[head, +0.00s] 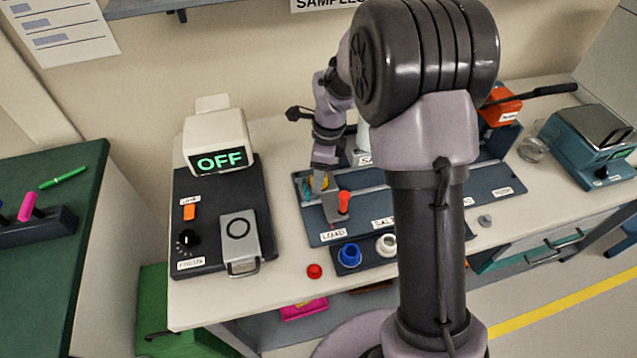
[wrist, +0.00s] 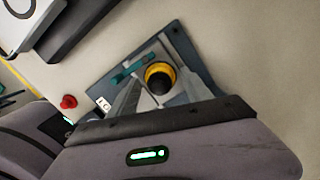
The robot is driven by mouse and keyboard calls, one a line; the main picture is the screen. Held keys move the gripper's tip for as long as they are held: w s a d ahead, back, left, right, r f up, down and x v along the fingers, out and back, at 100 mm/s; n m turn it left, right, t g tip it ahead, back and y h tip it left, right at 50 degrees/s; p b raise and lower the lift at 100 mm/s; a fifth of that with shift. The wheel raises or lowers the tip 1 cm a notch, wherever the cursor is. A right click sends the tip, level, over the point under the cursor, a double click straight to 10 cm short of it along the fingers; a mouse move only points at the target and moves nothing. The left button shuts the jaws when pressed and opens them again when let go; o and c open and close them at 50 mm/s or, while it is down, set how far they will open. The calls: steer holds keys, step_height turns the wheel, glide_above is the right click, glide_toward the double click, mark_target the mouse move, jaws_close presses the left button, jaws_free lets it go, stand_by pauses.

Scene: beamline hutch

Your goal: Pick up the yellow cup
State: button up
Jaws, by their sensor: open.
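The yellow cup (wrist: 160,75) shows in the wrist view with a yellow rim and a dark middle. It sits over the grey-blue tray, between the two fingers of my gripper (wrist: 160,92). I cannot tell whether the fingers touch it. My gripper is open and reaches down at the left end of the long grey-blue tray (head: 360,231), near the "LOAD" label.
An orange-red piece (head: 344,201) stands close beside my gripper. An instrument reading "OFF" (head: 217,150) stands left. My arm hides the tray's middle.

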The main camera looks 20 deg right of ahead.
steer(key=shift+r, duration=0.15)
jaws_close()
